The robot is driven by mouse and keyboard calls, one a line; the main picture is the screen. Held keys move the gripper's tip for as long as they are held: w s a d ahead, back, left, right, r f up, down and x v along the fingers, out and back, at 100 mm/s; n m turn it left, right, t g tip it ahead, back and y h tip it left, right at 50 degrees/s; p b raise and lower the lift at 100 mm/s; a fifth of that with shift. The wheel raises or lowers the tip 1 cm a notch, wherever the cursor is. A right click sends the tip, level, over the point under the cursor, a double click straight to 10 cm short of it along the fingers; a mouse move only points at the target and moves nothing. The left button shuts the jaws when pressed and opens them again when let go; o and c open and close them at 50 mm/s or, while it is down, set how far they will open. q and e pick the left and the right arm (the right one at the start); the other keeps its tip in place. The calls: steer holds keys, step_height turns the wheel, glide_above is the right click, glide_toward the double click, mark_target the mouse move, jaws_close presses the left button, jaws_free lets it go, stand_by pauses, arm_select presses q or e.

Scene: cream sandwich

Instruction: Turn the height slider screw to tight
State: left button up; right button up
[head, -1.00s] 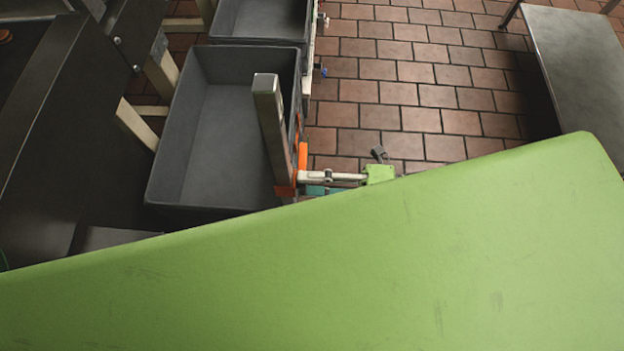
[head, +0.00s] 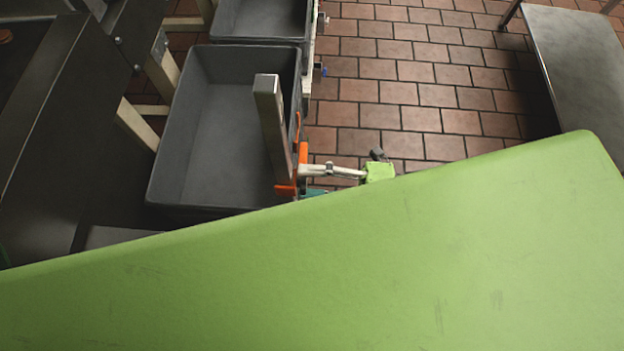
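A dark knob (head: 377,154), which may be the height slider screw, stands on a small green block (head: 379,172) at the end of a pale rod (head: 332,171). Orange parts (head: 303,152) and a teal part lie at the rod's left end, beside an upright metal post (head: 270,125). Whether the screw is tight cannot be told. I cannot make out either gripper clearly; no fingertips show. The large green surface hides what is below the rod and block.
A large green surface (head: 400,260) fills the lower view. A grey bin (head: 205,135) stands at left, with another grey bin (head: 258,18) behind it. A grey metal table (head: 585,65) is at upper right. Tiled floor (head: 420,90) lies open between.

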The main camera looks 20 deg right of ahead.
steer(key=v, duration=1.2)
stand_by(0.3)
